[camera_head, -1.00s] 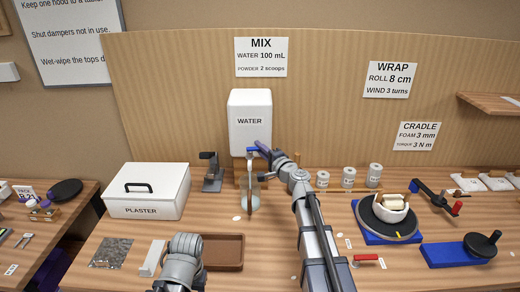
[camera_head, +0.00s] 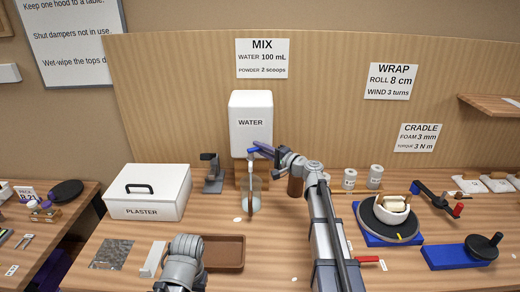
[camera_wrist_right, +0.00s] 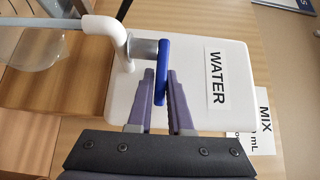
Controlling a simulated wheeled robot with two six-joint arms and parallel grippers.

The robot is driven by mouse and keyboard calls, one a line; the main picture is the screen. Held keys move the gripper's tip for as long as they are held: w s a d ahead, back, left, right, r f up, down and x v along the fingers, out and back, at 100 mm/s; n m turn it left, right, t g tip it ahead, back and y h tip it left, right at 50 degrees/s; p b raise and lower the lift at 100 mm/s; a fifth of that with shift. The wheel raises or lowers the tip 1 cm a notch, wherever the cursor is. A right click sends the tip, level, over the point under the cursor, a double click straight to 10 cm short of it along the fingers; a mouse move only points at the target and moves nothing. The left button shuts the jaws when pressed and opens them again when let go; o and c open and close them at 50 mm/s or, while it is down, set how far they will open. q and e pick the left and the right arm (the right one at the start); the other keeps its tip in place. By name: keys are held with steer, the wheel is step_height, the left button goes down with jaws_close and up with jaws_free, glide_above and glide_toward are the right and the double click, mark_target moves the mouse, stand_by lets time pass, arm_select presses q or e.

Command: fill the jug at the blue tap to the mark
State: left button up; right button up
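The white water tank (camera_head: 250,110) stands at the back of the bench, with a blue tap lever (camera_head: 252,150) low on its front. The lever also shows in the right wrist view (camera_wrist_right: 163,70), beside the white spout (camera_wrist_right: 112,32). My right gripper (camera_head: 264,150) is at the lever, its fingers close on both sides of it. The clear jug (camera_head: 256,203) stands upright below the spout; part of it shows in the wrist view (camera_wrist_right: 35,50). Its water level and mark are too small to read. Only my left arm shows, low in the head view; its gripper is not visible.
A white plaster box (camera_head: 148,192) and a brown tray (camera_head: 224,253) are left of the jug. The MIX sign (camera_head: 262,58) says water 100 mL.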

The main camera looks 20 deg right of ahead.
steer(key=o, duration=0.4)
steer(key=shift+c, duration=0.2)
steer(key=v, duration=0.8)
steer(key=shift+w, duration=0.1)
